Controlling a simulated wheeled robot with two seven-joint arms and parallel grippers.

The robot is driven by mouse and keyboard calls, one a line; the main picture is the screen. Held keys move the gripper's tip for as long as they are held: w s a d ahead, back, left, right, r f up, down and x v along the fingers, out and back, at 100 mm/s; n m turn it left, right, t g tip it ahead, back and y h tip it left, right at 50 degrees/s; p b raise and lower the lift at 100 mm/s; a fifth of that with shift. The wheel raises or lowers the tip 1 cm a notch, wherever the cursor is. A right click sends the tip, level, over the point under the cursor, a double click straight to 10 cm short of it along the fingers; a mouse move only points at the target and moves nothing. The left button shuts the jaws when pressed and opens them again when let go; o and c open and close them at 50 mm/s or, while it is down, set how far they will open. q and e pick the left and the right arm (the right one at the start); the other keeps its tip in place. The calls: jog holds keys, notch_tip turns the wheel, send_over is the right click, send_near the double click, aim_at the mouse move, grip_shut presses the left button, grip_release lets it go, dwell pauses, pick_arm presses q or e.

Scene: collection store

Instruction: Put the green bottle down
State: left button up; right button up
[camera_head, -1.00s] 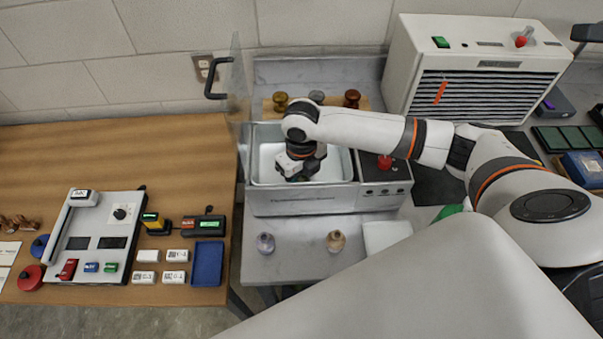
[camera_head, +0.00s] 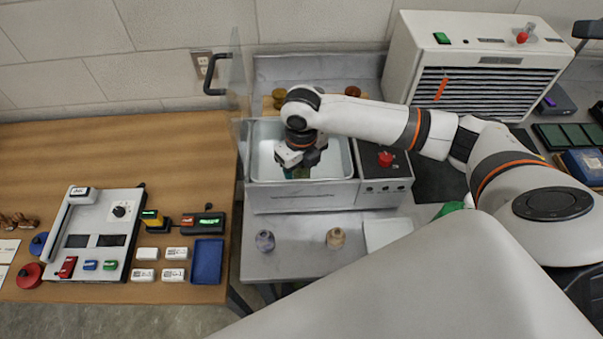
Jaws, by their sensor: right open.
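My right gripper (camera_head: 301,160) is over the inside of a white-lined metal basin (camera_head: 335,166), in the middle of the picture. Its jaws are open and point down. A green bottle (camera_head: 300,173) shows in part just below the fingers, inside the basin. Most of it is hidden by the gripper, so I cannot tell whether it stands quite upright or still touches a finger. My left gripper is not in view.
A clear panel with a black handle (camera_head: 216,92) rises at left. A white vented unit (camera_head: 480,65) stands at right.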

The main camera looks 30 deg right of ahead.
aim_at(301, 168)
notch_tip(301, 168, up, 9)
jog(key=shift+r+b, duration=0.1)
jog(key=shift+b, duration=0.8)
jog(key=shift+r, duration=0.3)
